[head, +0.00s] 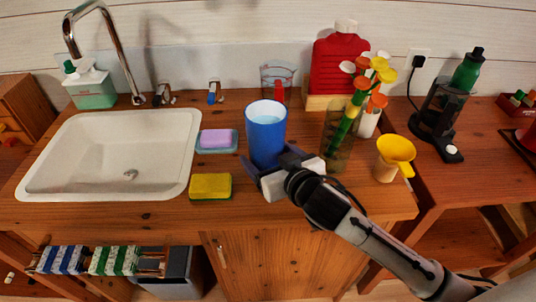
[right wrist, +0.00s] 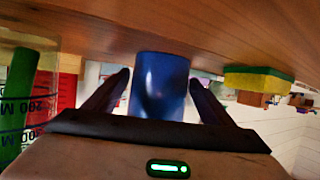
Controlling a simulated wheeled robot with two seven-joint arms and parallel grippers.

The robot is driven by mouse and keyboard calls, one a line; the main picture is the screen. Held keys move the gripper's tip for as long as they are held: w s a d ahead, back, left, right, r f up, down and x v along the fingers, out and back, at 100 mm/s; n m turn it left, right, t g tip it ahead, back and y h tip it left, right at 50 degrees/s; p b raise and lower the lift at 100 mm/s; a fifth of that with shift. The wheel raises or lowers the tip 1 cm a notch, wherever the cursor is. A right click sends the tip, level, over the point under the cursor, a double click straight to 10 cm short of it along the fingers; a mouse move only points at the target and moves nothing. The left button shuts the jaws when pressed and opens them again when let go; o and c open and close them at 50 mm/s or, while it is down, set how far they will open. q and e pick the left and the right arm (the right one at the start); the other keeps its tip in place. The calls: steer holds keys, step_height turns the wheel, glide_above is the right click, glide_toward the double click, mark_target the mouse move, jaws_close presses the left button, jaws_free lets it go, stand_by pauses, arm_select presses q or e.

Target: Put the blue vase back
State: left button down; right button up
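The blue vase (head: 266,135) stands upright on the wooden counter, right of the sink, with its open top showing a pale inside. My right gripper (head: 268,160) is low at the vase, with one dark finger on each side of it. In the right wrist view, which is upside down, the vase (right wrist: 160,85) sits between the two spread fingers (right wrist: 158,82). A gap shows beside the left finger; the right fingertip is very near the vase edge, and I cannot tell whether it touches. My left gripper is out of view.
A purple-and-blue sponge (head: 216,140) and a yellow sponge (head: 210,187) lie left of the vase. A clear holder with colored flowers (head: 340,130), a red bottle (head: 340,65) and a yellow funnel (head: 396,150) stand to the right. The white sink (head: 60,150) is at left.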

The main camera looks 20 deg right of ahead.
steer(key=shift+r, duration=0.2)
steer(key=v, duration=1.2)
steer(key=shift+f, duration=0.1)
